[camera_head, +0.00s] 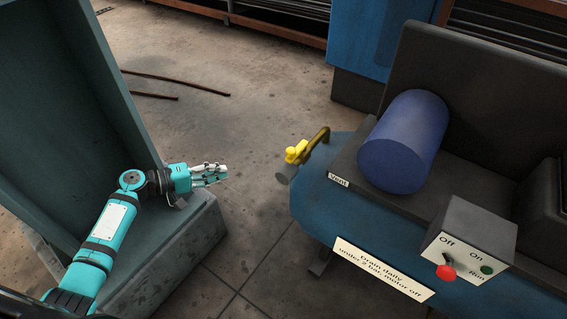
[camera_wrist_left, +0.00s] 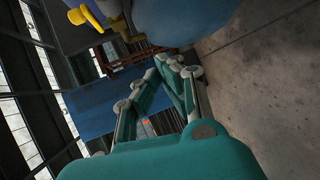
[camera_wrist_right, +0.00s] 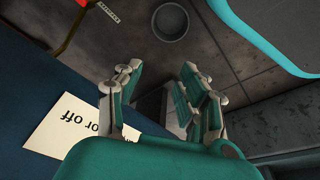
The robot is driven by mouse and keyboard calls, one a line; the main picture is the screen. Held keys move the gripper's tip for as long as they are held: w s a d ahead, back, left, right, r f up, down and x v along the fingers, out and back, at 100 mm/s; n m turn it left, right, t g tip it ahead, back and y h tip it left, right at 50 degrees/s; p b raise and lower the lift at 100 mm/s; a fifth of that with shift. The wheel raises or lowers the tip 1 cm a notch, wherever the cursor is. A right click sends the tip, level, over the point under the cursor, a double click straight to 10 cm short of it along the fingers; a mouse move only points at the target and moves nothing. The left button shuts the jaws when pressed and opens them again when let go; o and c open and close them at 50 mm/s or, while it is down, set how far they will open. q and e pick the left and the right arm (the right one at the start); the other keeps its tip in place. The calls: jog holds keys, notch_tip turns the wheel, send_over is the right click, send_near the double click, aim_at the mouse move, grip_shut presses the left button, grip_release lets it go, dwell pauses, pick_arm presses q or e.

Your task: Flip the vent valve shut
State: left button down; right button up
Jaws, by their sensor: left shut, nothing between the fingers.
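The vent valve has a yellow handle (camera_head: 297,152) on a brass pipe (camera_head: 318,138) at the rounded end of the blue tank (camera_head: 312,200), beside a "Vent" label (camera_head: 338,179). My left gripper (camera_head: 222,172) is to the left of the valve in the head view, apart from it, shut and empty. In the left wrist view the yellow handle (camera_wrist_left: 86,15) is at the upper left, beyond the closed fingers (camera_wrist_left: 170,62). My right gripper (camera_wrist_right: 160,75) shows only in its own wrist view, with its fingers apart and nothing between them. The "Drain daily" label (camera_wrist_right: 72,128) is beside it.
A grey-green cabinet (camera_head: 60,120) stands on the left. A round bucket (camera_wrist_right: 170,20) is on the floor. Floor lies clear between my left gripper and the tank.

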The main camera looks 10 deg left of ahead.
pick_arm(q)
notch_tip(320, 180, up, 10)
jog(key=d+m+h+b, duration=0.1)
jog(key=d+h, duration=0.1)
jog(key=h, duration=0.1)
jog(key=shift+s+f+m+h, duration=0.15)
jog(key=shift+m+h, duration=0.15)
jog(key=shift+m, duration=0.1)
pick_arm(e)
jog(key=shift+s+d+r, duration=0.1)
jog(key=shift+d+r, duration=0.15)
jog(key=shift+r, duration=0.4)
jog(key=shift+s+d+r, duration=0.1)
jog(key=shift+d+r, duration=0.1)
jog(key=shift+r, duration=0.4)
pick_arm(q)
jog(key=shift+d, duration=0.1)
jog(key=s+d+x, duration=0.1)
jog(key=s+x, duration=0.1)
jog(key=x, duration=1.1)
jog(key=shift+s+d+f+p, duration=0.2)
jog(key=shift+p, duration=0.2)
pick_arm(e)
jog(key=shift+s+f, duration=0.15)
jog(key=shift+f, duration=0.7)
jog(key=shift+s+f, duration=0.1)
jog(key=shift+f, duration=0.7)
